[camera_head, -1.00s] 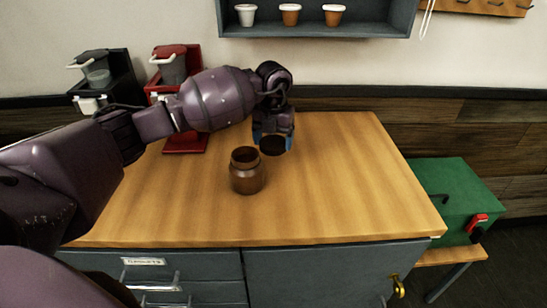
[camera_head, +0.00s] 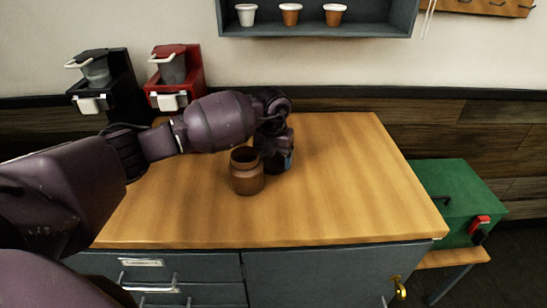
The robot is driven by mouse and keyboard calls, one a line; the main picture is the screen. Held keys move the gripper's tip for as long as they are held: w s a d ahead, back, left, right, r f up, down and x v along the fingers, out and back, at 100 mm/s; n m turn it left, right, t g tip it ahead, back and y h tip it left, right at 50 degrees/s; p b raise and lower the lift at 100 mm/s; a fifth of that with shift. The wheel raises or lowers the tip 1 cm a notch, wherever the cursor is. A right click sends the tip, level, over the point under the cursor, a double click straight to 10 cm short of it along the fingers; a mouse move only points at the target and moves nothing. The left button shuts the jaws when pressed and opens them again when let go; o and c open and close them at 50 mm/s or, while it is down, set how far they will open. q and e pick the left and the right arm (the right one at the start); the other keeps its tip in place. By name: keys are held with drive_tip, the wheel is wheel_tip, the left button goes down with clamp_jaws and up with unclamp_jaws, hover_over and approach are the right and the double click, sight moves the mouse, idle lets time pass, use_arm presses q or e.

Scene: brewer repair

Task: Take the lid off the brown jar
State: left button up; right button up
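The brown jar (camera_head: 247,178) stands upright on the wooden table, with its open neck showing and no lid on it. My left gripper (camera_head: 278,162) is low over the table, just behind and to the right of the jar. A blue fingertip shows on its right side. Dark shapes between the gripper and the jar may include the lid, but I cannot make it out clearly. The jar and the hand hide part of the gripper, so its opening is unclear. My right gripper is not in view.
A black brewer (camera_head: 121,85) and a red brewer (camera_head: 190,70) stand at the table's back left. A shelf (camera_head: 390,22) with several cups hangs on the wall. A green box (camera_head: 450,190) sits at right. The table's right half is clear.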

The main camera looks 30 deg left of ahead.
sight(273, 161)
use_arm(q)
drive_tip(key=o, duration=0.4)
drive_tip(key=shift+r, duration=0.1)
wheel_tip(273, 161, up, 12)
drive_tip(key=p, duration=0.1)
idle(0.5)
